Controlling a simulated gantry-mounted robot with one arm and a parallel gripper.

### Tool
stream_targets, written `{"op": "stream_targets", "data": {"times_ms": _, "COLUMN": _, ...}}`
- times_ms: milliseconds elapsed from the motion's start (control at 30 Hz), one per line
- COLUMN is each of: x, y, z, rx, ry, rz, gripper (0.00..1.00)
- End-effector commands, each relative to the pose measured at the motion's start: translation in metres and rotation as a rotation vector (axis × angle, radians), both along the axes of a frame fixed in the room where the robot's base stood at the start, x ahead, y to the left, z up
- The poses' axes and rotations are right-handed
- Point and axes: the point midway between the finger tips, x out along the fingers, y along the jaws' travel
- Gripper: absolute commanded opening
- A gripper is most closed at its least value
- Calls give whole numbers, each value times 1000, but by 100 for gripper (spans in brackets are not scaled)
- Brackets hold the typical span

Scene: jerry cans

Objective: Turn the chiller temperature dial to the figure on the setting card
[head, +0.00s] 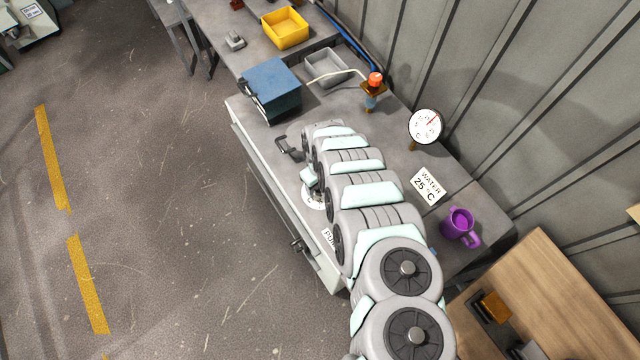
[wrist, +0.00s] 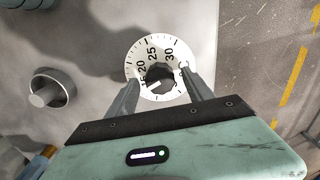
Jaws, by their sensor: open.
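The setting card (head: 428,185) lies on the bench top and reads "WATER 25 °C". The chiller temperature dial (wrist: 176,45) is a white disc with figures 20, 25 and 30 legible in the wrist view. Its dark knob (wrist: 158,72) is at the centre with a pale mark near its lower edge; I cannot tell which figure it points to. My gripper (wrist: 160,82) is open, one finger on each side of the knob; contact is unclear. In the head view my gripper (head: 309,180) covers much of the dial (head: 312,199).
A second, grey knob (wrist: 48,92) is left of the dial in the wrist view. A round gauge (head: 426,126), purple mug (head: 459,227), blue box (head: 271,90), grey tray (head: 326,70) and yellow bin (head: 285,28) stand on the bench. Open floor lies left.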

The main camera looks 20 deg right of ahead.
Motion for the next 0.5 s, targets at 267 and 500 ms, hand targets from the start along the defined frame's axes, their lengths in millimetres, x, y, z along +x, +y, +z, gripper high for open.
{"op": "stream_targets", "data": {"times_ms": 267, "x": 0, "y": 0, "z": 0, "rx": 0, "ry": 0, "rz": 0, "gripper": 49}}
{"op": "stream_targets", "data": {"times_ms": 500, "x": 0, "y": 0, "z": 0, "rx": 0, "ry": 0, "rz": 0, "gripper": 29}}
